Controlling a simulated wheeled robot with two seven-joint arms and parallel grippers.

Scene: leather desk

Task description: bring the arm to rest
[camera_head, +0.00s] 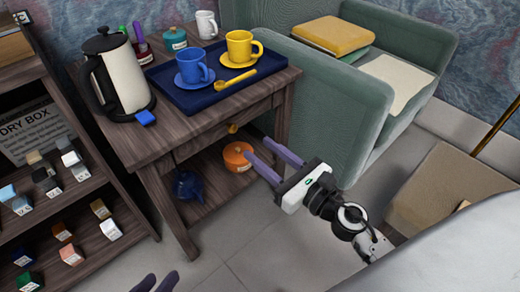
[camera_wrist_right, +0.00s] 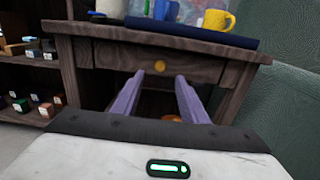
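My right gripper (camera_head: 264,160) is in front of the wooden side table (camera_head: 165,150), below the height of its top. Its two purple fingers are apart with nothing between them. In the right wrist view the open fingers (camera_wrist_right: 158,85) point at the table's drawer front, with its yellow knob (camera_wrist_right: 159,64) beyond them. My left gripper (camera_head: 157,282) shows only as two purple fingertips at the bottom edge of the head view. They are apart, and no object shows between them; the rest of that arm is out of view.
On the table, a blue tray (camera_head: 180,97) carries a blue cup (camera_head: 192,66), a yellow cup (camera_head: 240,46) and a yellow spoon (camera_head: 234,84). A kettle (camera_head: 127,80) stands beside it. An orange pot (camera_head: 236,157) sits on the lower shelf. A green armchair (camera_head: 335,100) stands right; a rack (camera_head: 105,185) left.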

